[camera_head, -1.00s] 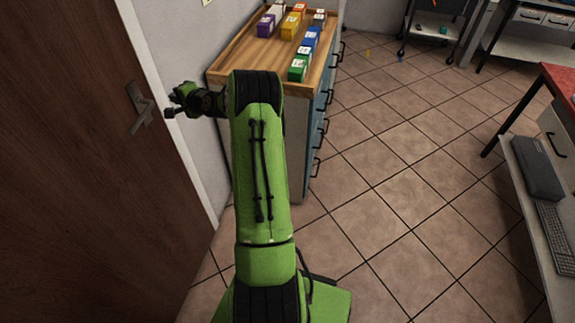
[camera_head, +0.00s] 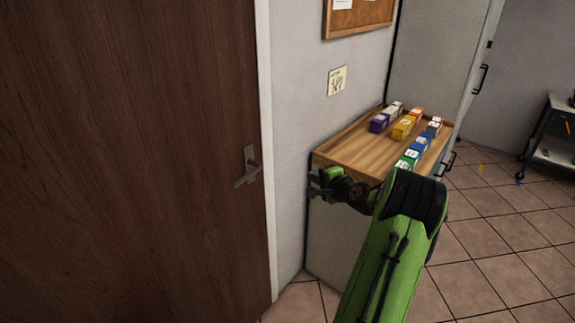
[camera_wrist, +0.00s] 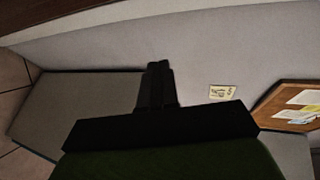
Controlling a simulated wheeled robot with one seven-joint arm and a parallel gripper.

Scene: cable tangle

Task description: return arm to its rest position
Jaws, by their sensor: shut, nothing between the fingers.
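My green and black arm rises from the lower right of the head view and bends left at its upper joint. My gripper (camera_head: 314,185) is at the end of it, in front of the left end of the wooden-topped cabinet (camera_head: 345,153), near the grey wall. In the wrist view my gripper (camera_wrist: 158,68) shows as two dark fingers close together, shut with nothing between them. The fingers point toward the plain wall (camera_wrist: 200,62).
A brown door (camera_head: 130,160) with a metal handle (camera_head: 248,168) stands at the left. Several coloured boxes (camera_head: 404,128) stand on the cabinet top. A corkboard (camera_head: 357,15) and a small note (camera_head: 337,81) hang on the wall. Tiled floor (camera_head: 500,240) is open at the right.

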